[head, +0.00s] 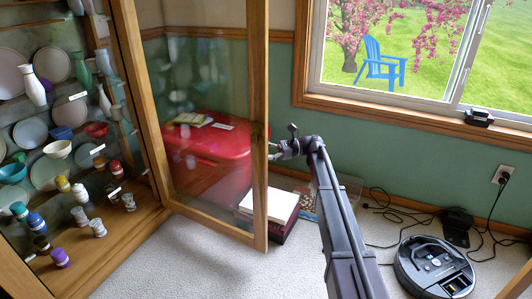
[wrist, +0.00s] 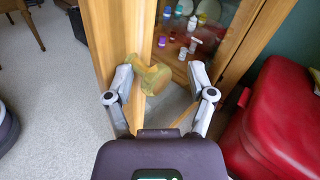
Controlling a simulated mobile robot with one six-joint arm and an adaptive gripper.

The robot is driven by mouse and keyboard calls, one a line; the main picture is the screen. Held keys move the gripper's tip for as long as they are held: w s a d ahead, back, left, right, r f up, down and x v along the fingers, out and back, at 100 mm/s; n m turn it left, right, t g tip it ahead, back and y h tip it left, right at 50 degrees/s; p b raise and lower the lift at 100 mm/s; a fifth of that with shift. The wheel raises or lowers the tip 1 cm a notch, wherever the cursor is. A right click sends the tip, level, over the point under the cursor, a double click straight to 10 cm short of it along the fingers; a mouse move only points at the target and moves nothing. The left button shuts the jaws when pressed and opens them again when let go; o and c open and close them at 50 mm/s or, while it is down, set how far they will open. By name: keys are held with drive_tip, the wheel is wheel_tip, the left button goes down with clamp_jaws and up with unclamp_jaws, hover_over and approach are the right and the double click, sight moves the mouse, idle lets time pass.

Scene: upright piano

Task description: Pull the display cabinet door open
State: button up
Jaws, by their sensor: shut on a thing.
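The display cabinet (head: 145,222) stands at the left, with bottles, bowls and plates on its shelves. Its glass door (head: 257,190), framed in light wood, stands swung out from the cabinet, hinged on the cabinet's right side. My gripper (head: 277,148) is at the door's free edge, about mid-height.
A red chest (head: 215,150) shows through the glass; it is close on the right in the wrist view (wrist: 275,120). A white-topped box (head: 272,204) lies by the door's lower edge. A robot vacuum (head: 434,266) and cables are at the right. Carpet in front is clear.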

drive_tip(key=v, duration=1.2)
idle(0.3)
drive_tip(key=s+f+n+t+h+p, duration=0.2)
drive_tip(key=s+f+h+p, duration=0.15)
drive_tip(key=s, duration=0.55)
drive_tip(key=s+f+n+t+h+p, duration=0.2)
drive_tip(key=s+f+h+p, duration=0.15)
drive_tip(key=s, duration=0.45)
drive_tip(key=s+d+n+t+h+p, duration=0.1)
drive_tip(key=s+d+n+h+p, duration=0.25)
drive_tip(key=s+d+h, duration=0.35)
drive_tip(key=s+d+n+t+h+p, duration=0.1)
drive_tip(key=s+d+n+h+p, duration=0.25)
drive_tip(key=s, duration=0.65)
wheel_tip(320, 180, up, 38)
drive_tip(key=d+p, duration=0.1)
drive_tip(key=p, duration=3.5)
drive_tip(key=shift+w+d+n, duration=0.2)
drive_tip(key=shift+w+n, duration=0.2)
drive_tip(key=shift+w, duration=0.05)
